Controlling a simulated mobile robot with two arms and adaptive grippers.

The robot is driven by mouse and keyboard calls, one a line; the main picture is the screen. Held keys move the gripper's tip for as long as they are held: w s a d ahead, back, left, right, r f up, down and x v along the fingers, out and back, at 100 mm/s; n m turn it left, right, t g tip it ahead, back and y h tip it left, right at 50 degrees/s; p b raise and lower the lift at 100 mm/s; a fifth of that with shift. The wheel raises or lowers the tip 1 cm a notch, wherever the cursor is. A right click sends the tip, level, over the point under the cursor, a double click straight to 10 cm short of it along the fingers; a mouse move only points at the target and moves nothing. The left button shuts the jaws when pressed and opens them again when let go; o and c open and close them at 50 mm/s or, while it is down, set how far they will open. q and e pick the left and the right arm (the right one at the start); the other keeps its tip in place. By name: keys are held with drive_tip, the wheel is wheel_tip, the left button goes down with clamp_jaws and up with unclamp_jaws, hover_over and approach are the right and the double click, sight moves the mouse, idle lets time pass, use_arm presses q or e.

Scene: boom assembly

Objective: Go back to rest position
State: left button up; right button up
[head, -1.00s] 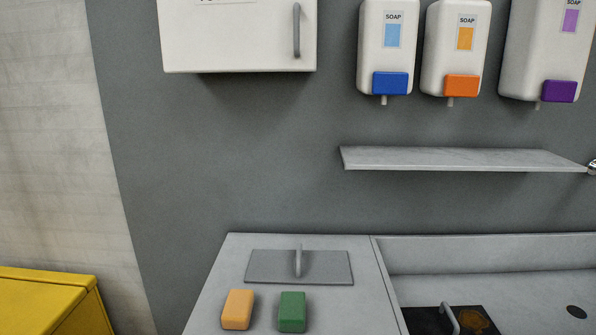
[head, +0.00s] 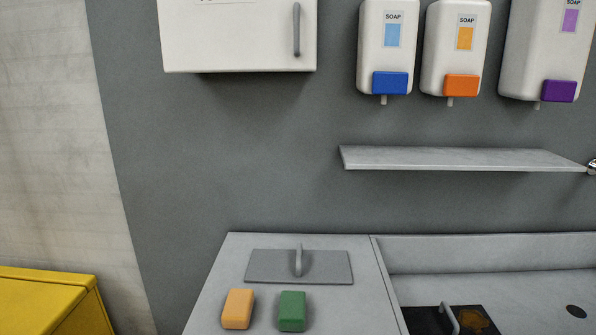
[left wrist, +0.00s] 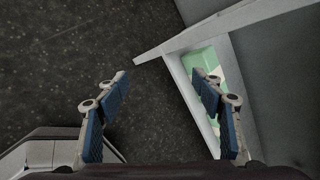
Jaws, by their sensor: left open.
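My left gripper (left wrist: 163,88) shows in the left wrist view. Its two blue-padded fingers are wide apart with nothing between them. Dark speckled floor (left wrist: 70,40) lies beyond the left finger, and a pale frame edge with a light green surface (left wrist: 201,62) behind it lies beyond the right finger. Neither gripper shows in the head view, and my right gripper is not seen at all.
In the head view, an orange sponge (head: 238,309) and a green sponge (head: 292,311) lie on the grey counter (head: 209,300). Soap dispensers (head: 386,45) and a shelf (head: 460,159) are on the wall. A white cabinet (head: 230,40) hangs left; a yellow box (head: 45,305) stands lower left.

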use_arm(q)
drive_tip(key=s+a+f+n+g, duration=0.35)
drive_tip(key=s+f+n, duration=0.55)
drive_tip(key=s+f, duration=0.4)
drive_tip(key=s+d+f+n+g, duration=0.1)
drive_tip(key=s+f+n, duration=0.3)
drive_tip(key=s+n, duration=0.1)
drive_tip(key=s+d+f+n+g+h, duration=0.1)
drive_tip(key=s+f+n, duration=0.3)
drive_tip(key=s, duration=0.4)
drive_tip(key=shift+s+d+f+n+g, duration=0.25)
drive_tip(key=shift+d+n+g, duration=0.25)
drive_tip(key=shift+n+g, duration=0.3)
